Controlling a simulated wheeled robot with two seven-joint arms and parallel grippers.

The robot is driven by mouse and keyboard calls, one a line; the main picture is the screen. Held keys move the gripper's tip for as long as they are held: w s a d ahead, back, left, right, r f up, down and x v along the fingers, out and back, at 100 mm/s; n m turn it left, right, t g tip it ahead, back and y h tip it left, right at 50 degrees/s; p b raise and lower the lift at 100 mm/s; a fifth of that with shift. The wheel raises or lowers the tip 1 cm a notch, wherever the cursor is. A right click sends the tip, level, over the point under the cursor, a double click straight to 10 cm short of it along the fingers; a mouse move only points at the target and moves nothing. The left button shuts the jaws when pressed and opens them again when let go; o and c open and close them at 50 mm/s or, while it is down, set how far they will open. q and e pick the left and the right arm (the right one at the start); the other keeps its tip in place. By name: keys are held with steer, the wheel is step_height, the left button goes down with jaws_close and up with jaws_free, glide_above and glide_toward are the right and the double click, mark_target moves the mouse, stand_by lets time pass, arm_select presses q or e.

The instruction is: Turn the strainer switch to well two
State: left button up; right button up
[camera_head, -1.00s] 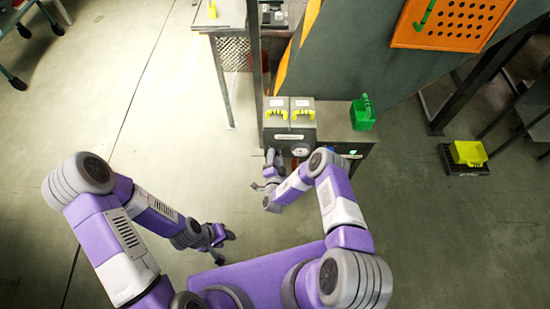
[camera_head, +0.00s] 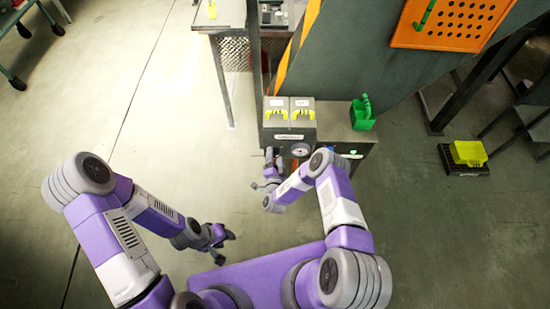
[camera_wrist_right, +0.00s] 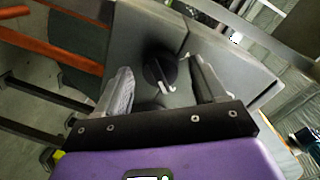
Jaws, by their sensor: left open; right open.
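The strainer switch (camera_wrist_right: 160,72) is a round black knob with a pale pointer, on a grey panel in the right wrist view. My right gripper (camera_wrist_right: 163,90) is open, with its two fingers on either side of the knob and a visible gap to each. In the head view my right gripper (camera_head: 268,172) is at the front of the grey control box (camera_head: 289,122), where the knob is hidden. No well marking can be read. My left gripper (camera_head: 222,236) is open and empty over the floor.
Two yellow handles (camera_head: 277,114) sit on top of the control box. A round gauge (camera_head: 300,150) is on its front. A green container (camera_head: 362,114) stands on the grey cabinet to the right.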

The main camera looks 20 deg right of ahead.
steer(key=p+v, duration=0.2)
steer(key=v, duration=0.5)
steer(key=shift+s+p, duration=0.3)
steer(key=shift+p, duration=0.05)
steer(key=shift+a, duration=0.1)
steer(key=s+a+r+n+g+y+p, duration=0.1)
steer(key=s+r+n+g+y+p, duration=0.1)
steer(key=s, duration=0.5)
steer(key=s+a+r+n+g+y+p, duration=0.1)
steer(key=s+r+n+g+y+p, duration=0.1)
steer(key=s+r+n+g+y, duration=0.2)
steer(key=s+a+r+n+g+y+p, duration=0.2)
steer(key=s+r+n+g, duration=0.4)
steer(key=s+g, duration=0.3)
steer(key=shift+s+r+g+y, duration=0.4)
steer(key=shift+s+r, duration=0.1)
steer(key=shift+s, duration=0.15)
